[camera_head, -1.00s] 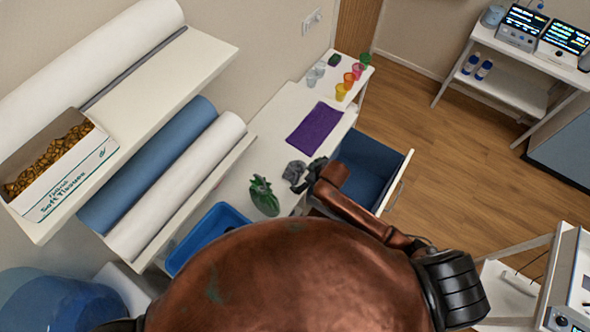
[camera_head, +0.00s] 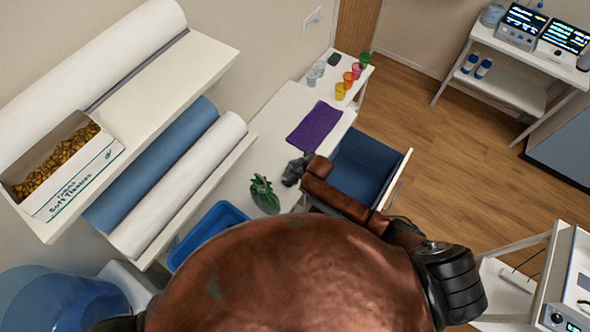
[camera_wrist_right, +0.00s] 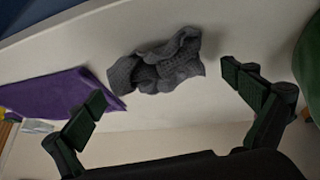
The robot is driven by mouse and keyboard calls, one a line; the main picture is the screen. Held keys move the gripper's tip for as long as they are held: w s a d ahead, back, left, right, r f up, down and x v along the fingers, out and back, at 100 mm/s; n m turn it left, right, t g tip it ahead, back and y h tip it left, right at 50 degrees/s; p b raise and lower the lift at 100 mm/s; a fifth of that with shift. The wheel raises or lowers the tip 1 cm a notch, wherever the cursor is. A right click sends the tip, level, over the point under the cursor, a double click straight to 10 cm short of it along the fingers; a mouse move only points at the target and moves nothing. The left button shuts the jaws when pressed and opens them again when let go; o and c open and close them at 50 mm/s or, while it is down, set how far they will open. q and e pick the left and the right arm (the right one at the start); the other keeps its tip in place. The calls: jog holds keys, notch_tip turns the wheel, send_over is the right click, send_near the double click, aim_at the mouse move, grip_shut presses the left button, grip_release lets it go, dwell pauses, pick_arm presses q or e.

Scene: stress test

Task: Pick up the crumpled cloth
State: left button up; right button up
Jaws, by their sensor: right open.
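The crumpled cloth is a grey knitted heap (camera_wrist_right: 157,65) on the white counter, seen in the right wrist view. My right gripper (camera_wrist_right: 166,92) is open and empty, with one dark finger toward each side of the cloth; the cloth lies ahead of the fingertips, and I see no contact. In the head view my right gripper (camera_head: 297,170) is a small dark shape at the end of the copper arm, over the counter, and the cloth there is mostly hidden or merges with it. My left gripper is not in view.
A flat purple cloth (camera_head: 314,126) and a green leafy-looking item (camera_head: 264,194) lie on the counter (camera_head: 262,135) either side of the gripper. An open blue drawer (camera_head: 362,168) juts out below. Colored cups (camera_head: 349,78) stand farther back; a blue tray (camera_head: 207,233) is nearer.

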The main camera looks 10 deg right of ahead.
jog(key=shift+c, duration=0.6)
jog(key=c, duration=0.8)
